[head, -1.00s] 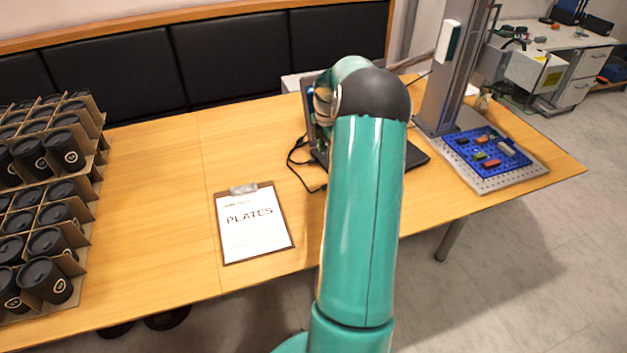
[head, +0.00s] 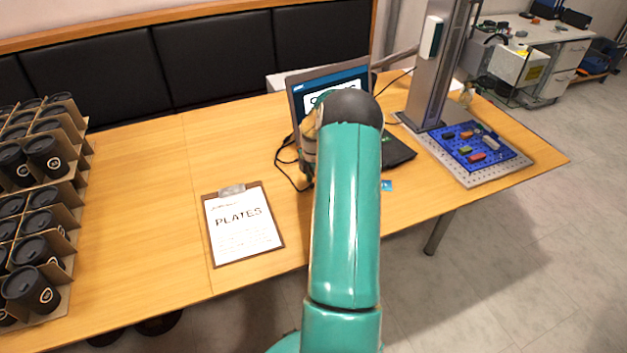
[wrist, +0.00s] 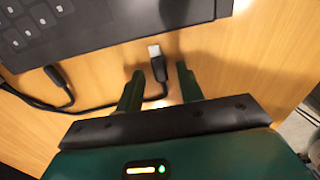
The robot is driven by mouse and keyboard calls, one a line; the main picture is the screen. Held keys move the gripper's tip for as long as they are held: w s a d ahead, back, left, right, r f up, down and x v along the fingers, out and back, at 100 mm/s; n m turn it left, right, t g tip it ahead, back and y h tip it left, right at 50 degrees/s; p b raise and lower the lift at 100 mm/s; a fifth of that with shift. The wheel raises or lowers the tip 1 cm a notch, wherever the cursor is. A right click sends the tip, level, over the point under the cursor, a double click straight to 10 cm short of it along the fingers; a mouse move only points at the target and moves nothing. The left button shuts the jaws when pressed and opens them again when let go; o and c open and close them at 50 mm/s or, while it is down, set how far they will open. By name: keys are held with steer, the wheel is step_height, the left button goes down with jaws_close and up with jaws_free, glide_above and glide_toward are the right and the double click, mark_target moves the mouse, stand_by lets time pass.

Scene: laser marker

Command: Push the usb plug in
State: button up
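The usb plug (wrist: 154,51) lies on the wooden table in the wrist view, its metal end pointing toward the laptop's edge and apart from it. Its black cable runs off to the left. My gripper (wrist: 160,69) is open, with one finger on each side of the plug and a gap on both sides. The black laptop (wrist: 95,22) fills the upper left of the wrist view. In the head view the laptop's lit screen (head: 297,100) stands open behind my arm, which hides the plug and the fingertips.
A second black cable end (wrist: 53,76) is near the laptop's edge. A clipboard (head: 276,240) marked PLATES lies on the table. Crated black cups (head: 33,290) stand at left. A metal column (head: 433,75) and a blue pegboard (head: 460,163) are at right.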

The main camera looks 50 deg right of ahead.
jaws_close()
steer(key=shift+s+d, duration=0.3)
steer(key=shift+d, duration=0.35)
steer(key=shift+s+d, duration=0.25)
steer(key=shift+d, duration=0.4)
jaws_free()
steer(key=shift+r, duration=0.1)
step_height(320, 180, up, 14)
steer(key=shift+w+a, duration=0.1)
